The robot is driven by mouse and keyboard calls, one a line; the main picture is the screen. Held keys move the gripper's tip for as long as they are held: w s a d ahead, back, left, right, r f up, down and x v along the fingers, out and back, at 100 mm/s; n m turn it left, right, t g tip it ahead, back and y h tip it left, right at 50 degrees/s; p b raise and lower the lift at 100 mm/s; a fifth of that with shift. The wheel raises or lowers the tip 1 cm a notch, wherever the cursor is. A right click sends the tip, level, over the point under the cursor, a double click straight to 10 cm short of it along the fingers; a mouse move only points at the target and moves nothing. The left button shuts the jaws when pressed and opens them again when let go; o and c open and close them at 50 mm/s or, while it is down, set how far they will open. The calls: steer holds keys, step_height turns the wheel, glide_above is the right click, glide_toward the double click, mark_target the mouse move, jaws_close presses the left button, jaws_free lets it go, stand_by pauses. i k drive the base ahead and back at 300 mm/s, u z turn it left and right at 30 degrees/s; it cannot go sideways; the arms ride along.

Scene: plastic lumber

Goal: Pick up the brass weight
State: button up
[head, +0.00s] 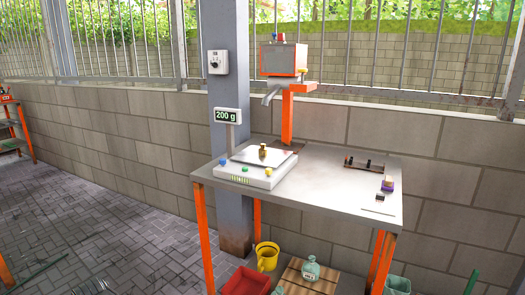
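The brass weight (263,151) is a small gold-coloured piece standing upright on the pan (276,156) of a white scale (240,175). The scale sits on the left part of a grey-topped table (325,185) with orange legs. The scale's raised display (227,115) reads 200 g. My gripper is not in this view.
An orange post with a hopper-like box (284,59) and spout (272,90) rises behind the scale. A dark rack (364,164) and a purple-and-yellow item (387,184) lie at the table's right. A yellow bucket (267,257), red bin (246,281) and bottle (310,268) are below. The table's middle is clear.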

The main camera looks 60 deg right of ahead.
mark_target(262, 151)
steer(key=i, duration=1.55)
steer(key=u, duration=0.05)
